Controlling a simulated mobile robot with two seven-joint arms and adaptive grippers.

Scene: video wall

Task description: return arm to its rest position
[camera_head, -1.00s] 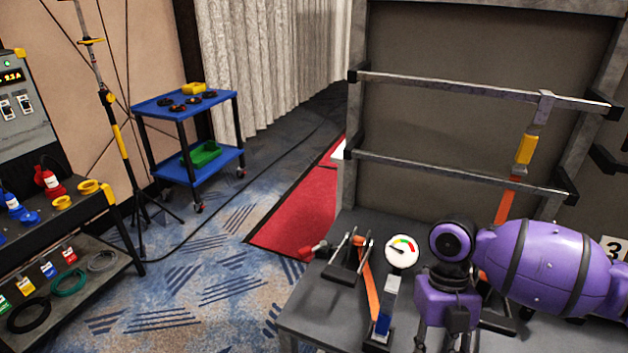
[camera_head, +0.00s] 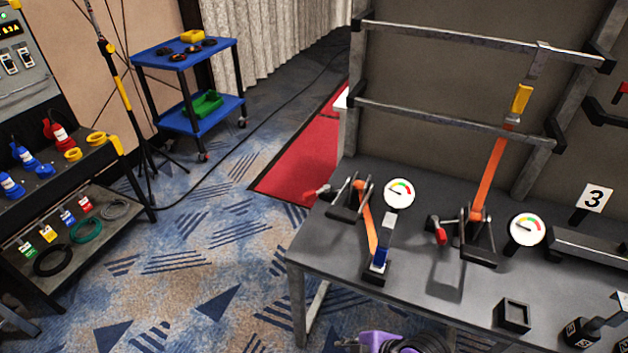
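Only a small purple and black part of my arm (camera_head: 392,343) shows, at the bottom edge, low in front of the workbench (camera_head: 335,262). Its gripper fingers are not visible, so I cannot see what they do. My other arm is not in view. On the bench, an orange strap (camera_head: 369,222) runs in a ratchet beside a round gauge (camera_head: 399,193). A second orange strap (camera_head: 490,178) rises from a second ratchet (camera_head: 477,238) to the upper rail, next to another gauge (camera_head: 526,229).
A number 3 sign (camera_head: 594,197) and a small black square holder (camera_head: 513,316) are on the bench's right side. A rack with plugs and cables (camera_head: 70,200) stands at left. A blue cart (camera_head: 190,125) is behind it.

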